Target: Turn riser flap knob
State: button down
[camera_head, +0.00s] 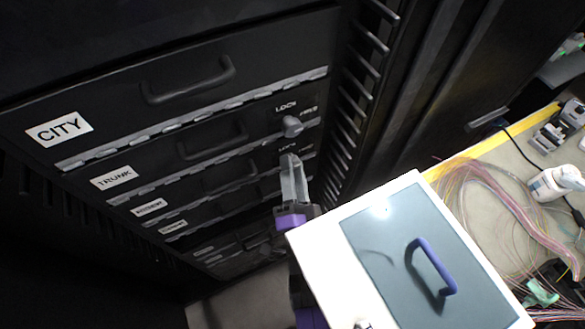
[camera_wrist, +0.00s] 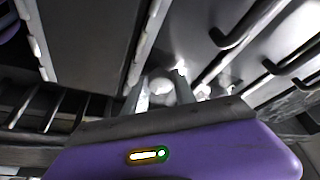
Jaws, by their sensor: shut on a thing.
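A dark cabinet has stacked flaps on its front in the head view. The top flap (camera_head: 190,80) is labelled CITY and the one below it TRUNK (camera_head: 112,178). Two lower labels, an upper one (camera_head: 149,207) and a lower one (camera_head: 172,226), are too small to read surely. My gripper (camera_head: 290,160) is at the right end of the flap below TRUNK, under its lock lettering. In the wrist view my gripper (camera_wrist: 156,92) is shut on a pale round knob (camera_wrist: 160,88), which sits between the fingertips. The fingers hide this knob in the head view.
The TRUNK flap's grey knob (camera_head: 291,126) sticks out just above my gripper. Flap handles (camera_head: 190,82) protrude to the left. A slotted cabinet edge (camera_head: 360,90) stands close on the right. A table with loose coloured fibres (camera_head: 490,200) lies further right.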

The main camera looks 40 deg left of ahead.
jog(key=n+g+y+b, duration=0.1)
jog(key=n, duration=0.3)
jog(key=n+g+y, duration=0.1)
jog(key=n+y, duration=0.1)
jog(key=n, duration=0.2)
jog(key=n+g+y+b, duration=0.1)
jog(key=n, duration=0.3)
jog(key=shift+w+d+f+g+y+b, duration=0.2)
jog(key=shift+w+g+y+b, duration=0.1)
jog(key=shift+w+g+b, duration=0.1)
jog(key=n+g, duration=0.1)
jog(key=n, duration=0.2)
jog(key=n+g+y, duration=0.1)
jog(key=n, duration=0.1)
jog(key=shift+n+g, duration=0.3)
jog(key=shift+n, duration=0.1)
jog(key=shift+w+r+n+g, duration=0.1)
jog(key=shift+n+g, duration=0.75)
jog(key=shift+n, duration=0.8)
jog(key=shift+r+n+g, duration=0.1)
jog(key=shift+n+g, duration=0.75)
jog(key=shift+n, duration=1.1)
jog(key=c, duration=1)
grip_release()
